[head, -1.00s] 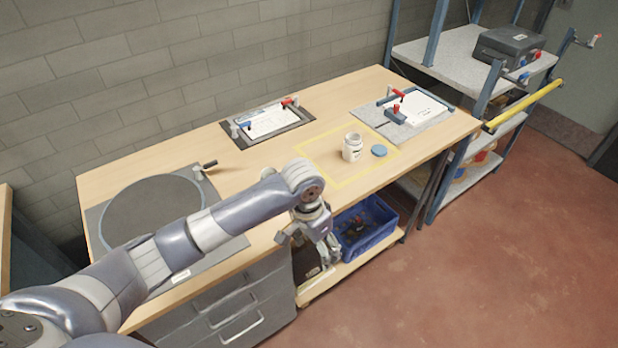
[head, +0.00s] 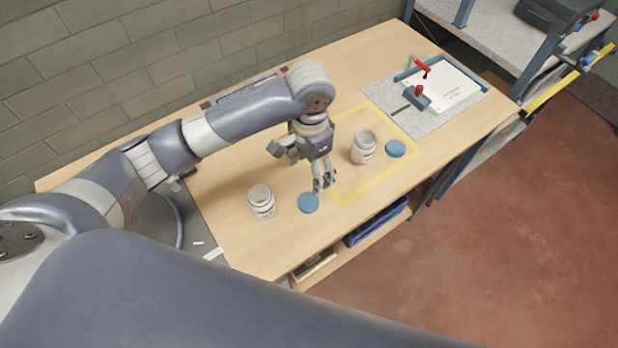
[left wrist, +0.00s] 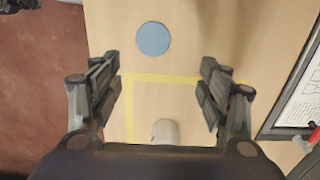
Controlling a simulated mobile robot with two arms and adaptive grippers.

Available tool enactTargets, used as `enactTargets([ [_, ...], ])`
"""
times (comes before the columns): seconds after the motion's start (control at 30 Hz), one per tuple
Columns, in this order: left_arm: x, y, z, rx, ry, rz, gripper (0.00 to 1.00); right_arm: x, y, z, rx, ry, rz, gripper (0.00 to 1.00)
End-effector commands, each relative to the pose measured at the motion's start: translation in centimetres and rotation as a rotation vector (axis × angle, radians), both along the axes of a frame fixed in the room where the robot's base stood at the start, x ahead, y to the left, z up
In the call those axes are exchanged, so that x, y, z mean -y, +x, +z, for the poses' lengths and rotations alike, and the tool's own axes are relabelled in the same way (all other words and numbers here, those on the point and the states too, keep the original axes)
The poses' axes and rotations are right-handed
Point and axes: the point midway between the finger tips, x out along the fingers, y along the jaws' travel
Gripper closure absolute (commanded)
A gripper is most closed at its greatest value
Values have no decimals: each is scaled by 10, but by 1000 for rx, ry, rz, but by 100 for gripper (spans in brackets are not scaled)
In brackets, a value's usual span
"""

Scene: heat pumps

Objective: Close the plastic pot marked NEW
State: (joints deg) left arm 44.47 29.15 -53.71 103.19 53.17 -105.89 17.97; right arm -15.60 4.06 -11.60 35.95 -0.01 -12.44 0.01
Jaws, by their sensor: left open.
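One white pot (head: 363,147) stands upright and open inside the yellow outline, with a blue lid (head: 396,148) lying beside it on its right. A second white pot (head: 262,202) stands upright left of the outline, with another blue lid (head: 308,203) flat on the table to its right. Both pots have labels too small to read. My left gripper (head: 323,183) is open and empty, pointing down above the table near the left lid. In the left wrist view, that lid (left wrist: 153,38) lies beyond the open fingers, and part of a pot (left wrist: 165,132) shows low between them.
The yellow outline (head: 345,197) marks the wooden table. A grey board with a red-handled clamp and white sheet (head: 447,88) lies at the right. A shelf rack (head: 480,42) stands beyond the right end.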

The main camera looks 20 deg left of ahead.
Motion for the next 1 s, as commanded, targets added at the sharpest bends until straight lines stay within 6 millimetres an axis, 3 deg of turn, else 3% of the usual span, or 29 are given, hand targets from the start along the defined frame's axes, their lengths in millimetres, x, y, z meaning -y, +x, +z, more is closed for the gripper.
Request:
enactTargets([
  [0.13, 1, -1, 0, -1, -1, -2, 30, 5, -10, 0, -12, -6, 1, 100],
  [0.3, 0, -1, -1, -1, -1, -1, 30, 14, -46, -2, -65, -20, 2, 100],
  [0.4, 0, -1, -11, -3, 1, 0, 30, 18, -57, -1, -81, -24, 2, 100],
  [0.53, 0, -2, -33, -4, 0, 1, 30, 17, -49, 2, -70, -23, 1, 100],
  [0.77, 0, -2, -55, -1, -1, -1, 30, 11, -11, 5, -11, -13, 0, 100],
  [1.0, 0, -1, -56, 1, -1, -1, 30, 2, -18, 4, -23, -3, -4, 100],
])
